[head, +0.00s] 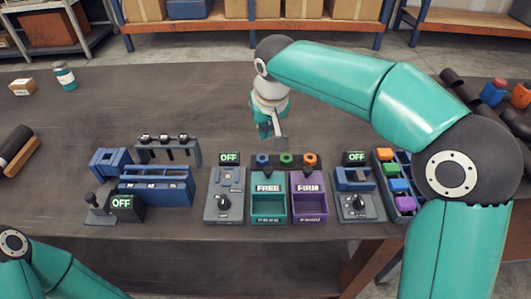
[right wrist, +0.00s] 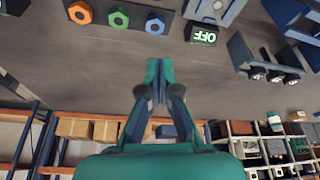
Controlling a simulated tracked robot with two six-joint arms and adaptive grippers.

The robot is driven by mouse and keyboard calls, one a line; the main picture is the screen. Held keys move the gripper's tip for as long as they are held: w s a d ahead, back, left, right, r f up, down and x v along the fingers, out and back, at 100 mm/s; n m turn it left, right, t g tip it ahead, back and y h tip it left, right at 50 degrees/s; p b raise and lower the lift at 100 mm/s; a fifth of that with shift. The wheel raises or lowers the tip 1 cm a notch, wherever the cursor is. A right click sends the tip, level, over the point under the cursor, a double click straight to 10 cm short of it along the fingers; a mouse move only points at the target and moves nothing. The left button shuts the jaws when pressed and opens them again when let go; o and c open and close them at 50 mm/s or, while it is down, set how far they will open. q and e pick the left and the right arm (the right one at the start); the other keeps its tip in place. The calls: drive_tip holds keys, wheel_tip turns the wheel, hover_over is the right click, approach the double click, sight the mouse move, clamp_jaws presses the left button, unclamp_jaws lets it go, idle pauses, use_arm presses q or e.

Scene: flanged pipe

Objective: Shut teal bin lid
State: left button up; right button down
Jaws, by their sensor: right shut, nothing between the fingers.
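The teal bin (head: 268,222) stands at the front middle of the table in the head view, its front compartment open at the top. A teal panel marked FREE (head: 268,188) stands raised at its back; it looks like the lid, tilted up. My right gripper (head: 275,136) is behind the bins, above the table and apart from the teal bin. In the right wrist view its fingers (right wrist: 159,72) are together and empty. The teal bin does not show in the right wrist view. My left arm shows only at the lower left corner, its gripper out of view.
A purple bin (head: 310,206) marked FIRM adjoins the teal bin on the right. Behind both is a row of coloured nuts, including a green nut (right wrist: 119,18). Switch boxes with OFF displays (head: 228,158) stand on either side. The table behind is largely clear.

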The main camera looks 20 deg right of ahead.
sight(268, 179)
drive_tip(key=p+x, duration=0.1)
drive_tip(key=x, duration=0.8)
drive_tip(key=shift+f, duration=0.3)
drive_tip(key=s, duration=0.3)
drive_tip(key=shift+s+r, duration=0.1)
drive_tip(key=shift+r, duration=0.05)
drive_tip(key=shift+s, duration=0.25)
